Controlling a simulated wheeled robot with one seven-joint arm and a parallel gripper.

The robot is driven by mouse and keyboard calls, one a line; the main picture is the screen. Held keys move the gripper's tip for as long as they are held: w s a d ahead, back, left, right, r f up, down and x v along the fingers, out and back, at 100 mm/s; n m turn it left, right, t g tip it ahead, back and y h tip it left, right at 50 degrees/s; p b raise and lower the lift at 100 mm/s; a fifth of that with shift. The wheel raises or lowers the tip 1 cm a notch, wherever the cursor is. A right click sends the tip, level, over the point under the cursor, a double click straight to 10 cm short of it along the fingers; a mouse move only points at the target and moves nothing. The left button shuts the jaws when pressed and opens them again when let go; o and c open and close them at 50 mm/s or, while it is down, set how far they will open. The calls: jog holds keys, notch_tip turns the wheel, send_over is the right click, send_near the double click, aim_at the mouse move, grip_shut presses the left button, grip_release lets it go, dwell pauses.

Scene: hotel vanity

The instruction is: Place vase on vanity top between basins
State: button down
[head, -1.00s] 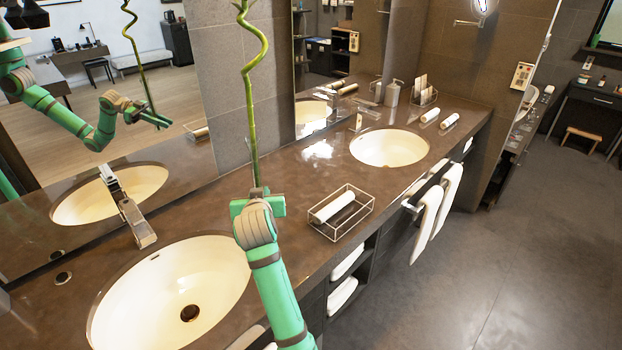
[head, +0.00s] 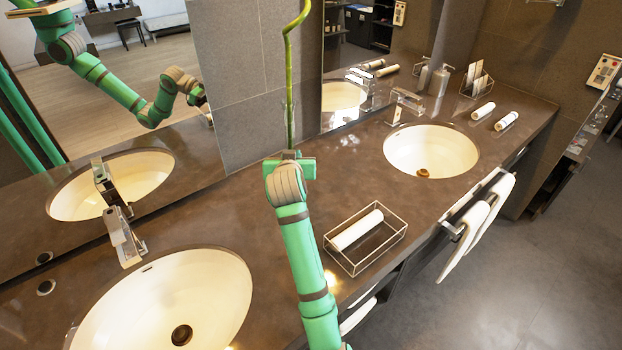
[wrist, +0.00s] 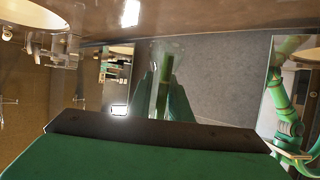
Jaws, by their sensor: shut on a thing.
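The vase is a slim clear glass holding a tall, wavy green bamboo stalk (head: 289,75). My gripper (head: 289,160) is shut on the vase over the vanity top (head: 225,205), between the near basin (head: 215,285) and the far basin (head: 432,150). In the wrist view the glass vase (wrist: 157,88) stands between my green fingers, with the stalk inside. My gripper and wrist hide the vase's lower part in the head view, so I cannot tell whether its base touches the top.
A wire tray (head: 385,245) with a rolled white towel (head: 357,230) sits right of my arm. Faucets (head: 122,235) stand behind the basins. A mirror (head: 130,80) and tiled wall back the counter. White towels (head: 475,225) hang at the front edge.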

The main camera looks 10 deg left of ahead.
jog(key=w+a+f, duration=0.1)
jog(key=w+f, duration=0.2)
jog(key=w+a+f, duration=0.2)
jog(key=w, duration=0.2)
jog(key=w+a+f, duration=0.2)
jog(key=w+f, duration=0.1)
jog(key=shift+w+f, duration=0.3)
jog(key=shift+w, duration=0.1)
jog(key=shift+w+a+f, duration=0.15)
jog(key=shift+w+f, duration=0.1)
jog(key=shift+f, duration=1.65)
jog(key=shift+f, duration=0.1)
jog(key=c, duration=1.6)
grip_release()
jog(key=shift+s, duration=0.1)
